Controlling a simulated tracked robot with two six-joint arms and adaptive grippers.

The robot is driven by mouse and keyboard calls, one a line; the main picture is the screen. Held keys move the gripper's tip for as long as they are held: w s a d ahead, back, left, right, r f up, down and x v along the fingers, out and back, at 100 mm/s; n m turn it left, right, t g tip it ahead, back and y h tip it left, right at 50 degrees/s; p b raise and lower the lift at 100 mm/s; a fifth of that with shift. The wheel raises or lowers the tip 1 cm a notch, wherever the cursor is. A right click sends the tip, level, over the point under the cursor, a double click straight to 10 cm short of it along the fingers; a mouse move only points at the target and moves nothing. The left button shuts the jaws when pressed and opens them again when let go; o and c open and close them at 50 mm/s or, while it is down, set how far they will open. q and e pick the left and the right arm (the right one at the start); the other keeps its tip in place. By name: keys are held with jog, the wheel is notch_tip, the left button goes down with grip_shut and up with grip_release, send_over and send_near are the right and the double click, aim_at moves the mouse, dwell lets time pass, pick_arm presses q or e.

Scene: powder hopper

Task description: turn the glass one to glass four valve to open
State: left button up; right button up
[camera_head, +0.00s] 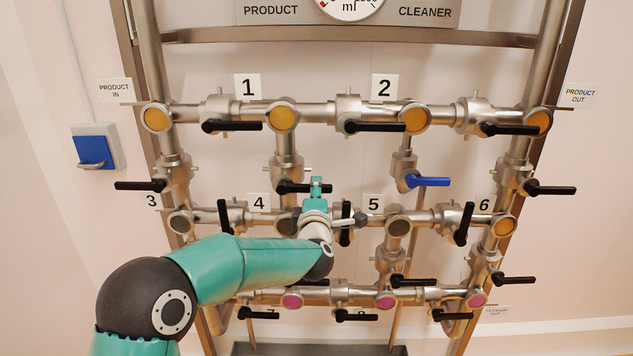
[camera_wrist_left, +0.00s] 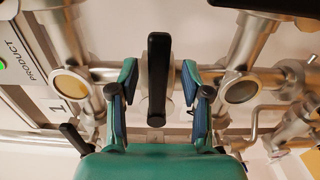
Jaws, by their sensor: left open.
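The valve handle between glass one and glass four is a black lever (camera_head: 293,188), also seen in the wrist view (camera_wrist_left: 158,80). It lies across the pipe that joins the two glasses. Glass one (camera_head: 283,117) is yellow, and it shows at left in the wrist view (camera_wrist_left: 70,86). Glass four (camera_head: 286,222) is dark and partly hidden by my arm; it shows at right in the wrist view (camera_wrist_left: 241,91). My left gripper (camera_wrist_left: 160,72) is open, with one finger on each side of the lever and visible gaps to both. In the head view my left gripper (camera_head: 318,187) is at the lever's right part.
A blue-handled valve (camera_head: 427,181) is right of my gripper. Black levers stand close by, one left (camera_head: 224,217) and one partly behind my wrist (camera_head: 346,222). The upper row of pipes has more black levers (camera_head: 375,127). A blue wall box (camera_head: 96,148) hangs at left.

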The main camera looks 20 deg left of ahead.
pick_arm(q)
jog(key=shift+x, duration=1.2)
grip_shut()
